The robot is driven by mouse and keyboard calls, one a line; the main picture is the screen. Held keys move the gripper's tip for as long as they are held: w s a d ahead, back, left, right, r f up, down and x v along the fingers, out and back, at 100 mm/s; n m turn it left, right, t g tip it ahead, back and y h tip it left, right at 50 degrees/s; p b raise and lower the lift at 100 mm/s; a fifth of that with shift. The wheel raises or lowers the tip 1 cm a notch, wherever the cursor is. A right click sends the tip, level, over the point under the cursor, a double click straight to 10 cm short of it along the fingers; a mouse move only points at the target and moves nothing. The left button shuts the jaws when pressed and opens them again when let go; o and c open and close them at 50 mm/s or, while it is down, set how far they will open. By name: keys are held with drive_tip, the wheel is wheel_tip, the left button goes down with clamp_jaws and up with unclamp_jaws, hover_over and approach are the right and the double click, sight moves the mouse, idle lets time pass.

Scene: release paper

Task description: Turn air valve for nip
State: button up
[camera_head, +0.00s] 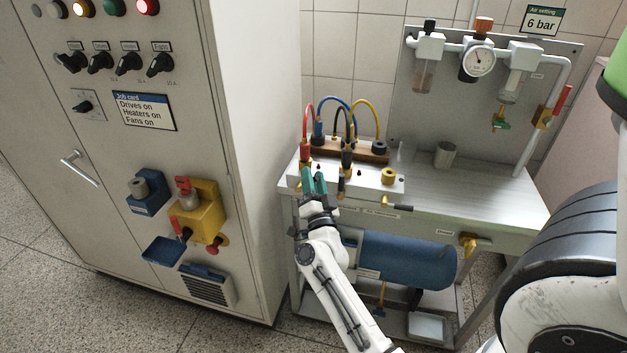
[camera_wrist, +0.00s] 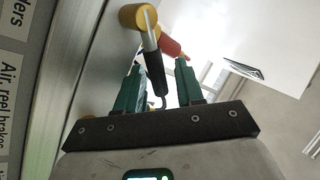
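My gripper (camera_head: 314,182) is at the left front of the white panel (camera_head: 365,187) on the bench, its two green fingers apart. Another dark handle (camera_head: 341,185) stands upright right of my gripper. I cannot read which label is for nip.
Red, blue, black and yellow cables (camera_head: 342,108) loop above the panel just behind my gripper. The cabinet (camera_head: 245,150) stands close on the left. A pressure gauge (camera_head: 478,62) and a red-handled valve (camera_head: 562,100) are on the backboard. A blue tank (camera_head: 408,260) sits below.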

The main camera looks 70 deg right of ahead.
sight(298, 186)
drive_tip(key=shift+r+p, duration=0.15)
drive_tip(key=shift+p, duration=0.15)
